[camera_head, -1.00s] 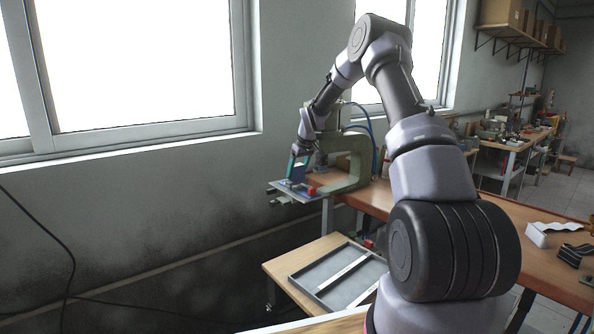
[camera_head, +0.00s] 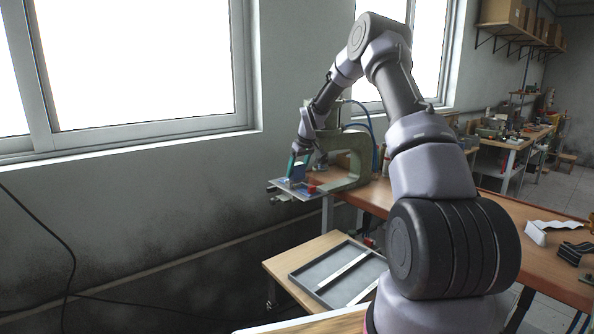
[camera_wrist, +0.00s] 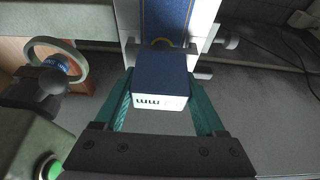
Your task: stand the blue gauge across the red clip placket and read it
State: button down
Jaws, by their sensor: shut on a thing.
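My gripper (camera_head: 299,164) has teal fingers, shut on the blue gauge (camera_head: 298,172) over the machine's plate at the front of the press. In the wrist view the blue gauge (camera_wrist: 161,78) sits between the fingertips of my gripper (camera_wrist: 162,103), its white face with "mm" lettering turned to the camera. A red clip (camera_head: 312,189) shows on the plate just right of and below the gauge in the head view. I cannot make out the red clip in the wrist view, nor whether the gauge touches anything under it.
The green C-shaped press frame (camera_head: 352,160) stands close right of my gripper. The metal plate (camera_head: 283,186) juts out in front of it. A grey tray (camera_head: 312,276) sits lower on a side table.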

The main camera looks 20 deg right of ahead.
jog(key=shift+f, duration=0.3)
grip_release()
jog(key=v, duration=1.1)
jog(key=s+a+r+m+t+h, duration=0.1)
jog(key=s+a+r+m, duration=0.1)
jog(key=s+r, duration=0.7)
jog(key=s+a+r+m, duration=0.2)
jog(key=s+r, duration=0.6)
jog(key=s, duration=0.3)
jog(key=s+a+m+t+y, duration=0.1)
jog(key=s+m, duration=0.3)
jog(key=s, duration=2)
jog(key=shift+s+r+m+t, duration=0.3)
jog(key=shift+r+t, duration=0.2)
